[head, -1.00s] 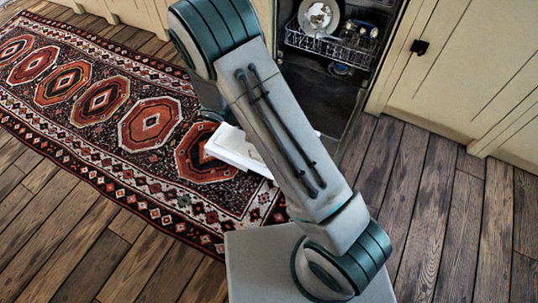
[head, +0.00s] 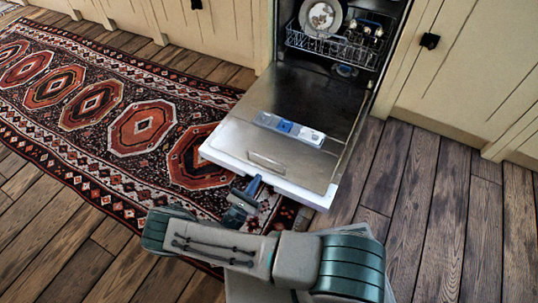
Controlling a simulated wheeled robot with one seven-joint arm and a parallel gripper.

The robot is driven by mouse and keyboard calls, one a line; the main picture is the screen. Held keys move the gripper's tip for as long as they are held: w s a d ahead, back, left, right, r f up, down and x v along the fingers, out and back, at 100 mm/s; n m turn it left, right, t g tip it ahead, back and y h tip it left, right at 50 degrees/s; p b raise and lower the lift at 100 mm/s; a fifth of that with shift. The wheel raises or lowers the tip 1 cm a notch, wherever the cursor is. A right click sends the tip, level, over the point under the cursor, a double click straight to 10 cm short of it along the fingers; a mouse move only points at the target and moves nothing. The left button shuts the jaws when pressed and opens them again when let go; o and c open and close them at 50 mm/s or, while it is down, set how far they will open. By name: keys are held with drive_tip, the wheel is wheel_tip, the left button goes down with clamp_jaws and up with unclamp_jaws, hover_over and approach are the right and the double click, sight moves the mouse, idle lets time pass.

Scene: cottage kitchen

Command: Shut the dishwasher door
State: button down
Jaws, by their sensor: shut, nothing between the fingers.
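The dishwasher door (head: 297,100) is folded down open in front of the dishwasher, its steel inner face up and its white edge toward me. A detergent dispenser (head: 290,129) is set in its inner face. The dishwasher's rack (head: 333,45) is inside the opening and holds a plate and other dishes. My gripper (head: 251,185) is at the near edge of the door, left of its middle. Its fingers are shut with nothing between them. I cannot tell whether they touch the door or are just below its edge.
A red patterned rug (head: 110,125) lies on the wood floor to the left and reaches under the door's near left corner. Cream cabinets (head: 470,70) with black knobs flank the dishwasher. The plank floor (head: 425,190) to the right is clear.

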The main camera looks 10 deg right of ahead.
drive_tip(key=w+d+r+n+t+y+p, duration=0.1)
drive_tip(key=w+d+r+p, duration=0.4)
drive_tip(key=w, duration=0.3)
drive_tip(key=shift+w+d+r+p, duration=0.2)
drive_tip(key=shift+d+r+p, duration=0.2)
drive_tip(key=shift+r, duration=0.25)
idle(1.5)
